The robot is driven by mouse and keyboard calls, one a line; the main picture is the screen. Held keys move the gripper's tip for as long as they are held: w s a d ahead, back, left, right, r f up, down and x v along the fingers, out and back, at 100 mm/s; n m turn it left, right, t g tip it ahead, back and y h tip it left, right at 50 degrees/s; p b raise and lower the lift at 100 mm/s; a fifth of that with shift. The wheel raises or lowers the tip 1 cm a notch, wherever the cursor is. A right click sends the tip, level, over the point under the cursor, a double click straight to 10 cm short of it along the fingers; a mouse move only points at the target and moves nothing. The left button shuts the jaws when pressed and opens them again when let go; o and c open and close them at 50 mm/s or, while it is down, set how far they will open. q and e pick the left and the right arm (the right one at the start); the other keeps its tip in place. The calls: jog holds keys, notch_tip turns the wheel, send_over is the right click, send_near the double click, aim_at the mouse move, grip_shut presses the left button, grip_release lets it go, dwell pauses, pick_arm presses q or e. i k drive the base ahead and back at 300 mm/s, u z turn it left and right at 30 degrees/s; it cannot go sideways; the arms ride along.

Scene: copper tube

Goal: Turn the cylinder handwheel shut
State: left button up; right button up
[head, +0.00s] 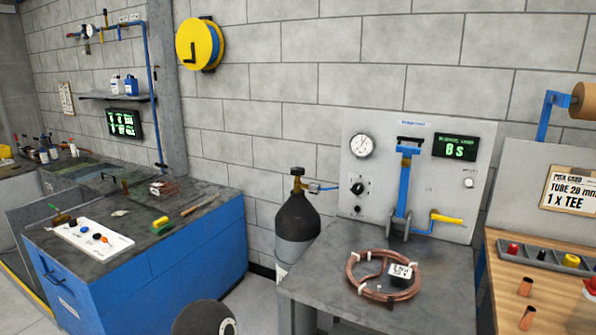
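A gas cylinder (298,222) with a black shoulder and grey body stands upright between the blue cabinet and the grey bench. A brass valve (297,184) sits on its neck, with a small dark handwheel (297,171) on top. The handwheel is too small here to tell how far it is turned. A blue hose runs from the valve to the panel on the right. The cylinder's lower part is partly hidden behind the bench. Neither of my grippers shows in the head view, and nothing is seen touching the handwheel.
The upright panel (372,205) carries a gauge (361,146), a green display (456,147) and a yellow lever (446,218). The blue cabinet (205,262) stands left. Wall above the cylinder is clear.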

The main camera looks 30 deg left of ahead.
aim_at(297, 171)
jog(key=k, duration=1.3)
jog(key=u, duration=0.45)
jog(key=i, duration=0.8)
jog(key=u, duration=1.3)
jog(key=i, duration=2.85)
jog(key=z, duration=0.75)
jog(key=i, duration=0.5)
jog(key=z, duration=0.45)
jog(key=k, duration=0.95)
jog(key=z, duration=0.05)
